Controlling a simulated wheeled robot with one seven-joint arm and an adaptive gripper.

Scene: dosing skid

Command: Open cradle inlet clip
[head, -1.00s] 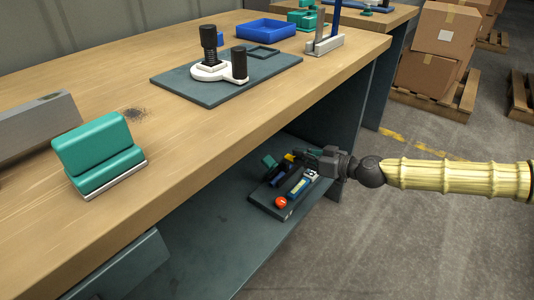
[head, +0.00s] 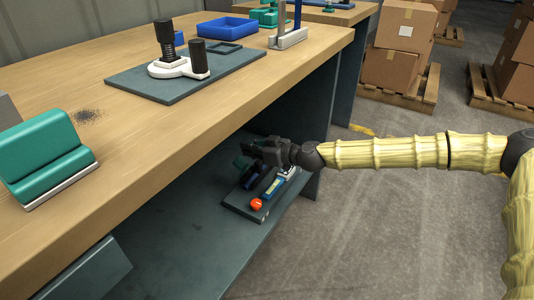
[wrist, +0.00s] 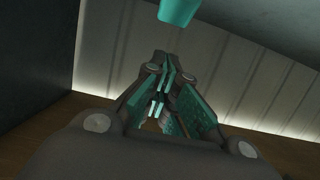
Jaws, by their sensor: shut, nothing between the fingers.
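On the low shelf under the bench is a dark base plate (head: 236,210). It carries a blue item with a pale yellowish face (head: 273,187) and an orange-red ball (head: 256,204). A darker blue piece (head: 250,181) lies beside them, and a dark green part (head: 243,163) is at the back left. I cannot make out which part is the inlet clip. My gripper (head: 262,148) is shut and empty at the far end of the plate, partly covering the parts there. In the wrist view, my gripper's teal-padded fingers (wrist: 163,82) are together; a teal block (wrist: 178,11) shows above them.
The thick wooden bench top (head: 150,150) overhangs the shelf. A dark side panel (head: 316,130) stands close behind my gripper. A teal holder (head: 45,160) and a dark board with a white fixture (head: 180,68) sit on top.

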